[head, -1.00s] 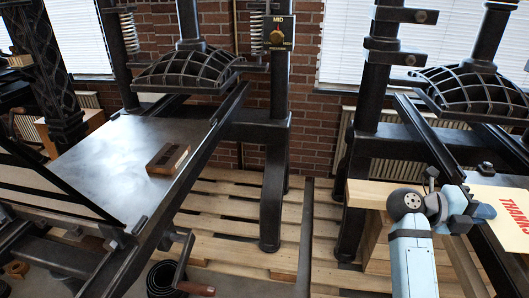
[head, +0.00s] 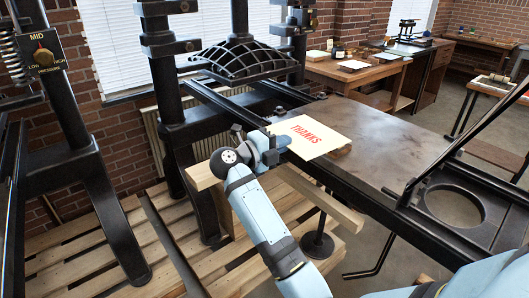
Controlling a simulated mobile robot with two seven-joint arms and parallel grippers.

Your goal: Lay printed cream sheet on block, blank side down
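The cream sheet (head: 322,138) lies flat with its red THANKS print facing up. It is over the near left corner of the right press's dark bed (head: 385,145). A brown block edge (head: 342,152) shows under its right side; the rest of the block is hidden. I cannot tell whether sheet and block touch. My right gripper (head: 279,143) is at the sheet's left edge and appears shut on it. My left gripper is out of view.
The press's black ribbed head (head: 240,58) and posts stand behind the sheet. A black frame with a round opening (head: 453,205) is at right. A pale wooden beam (head: 325,198) runs below the bed, above a slatted pallet (head: 95,245). Benches stand behind.

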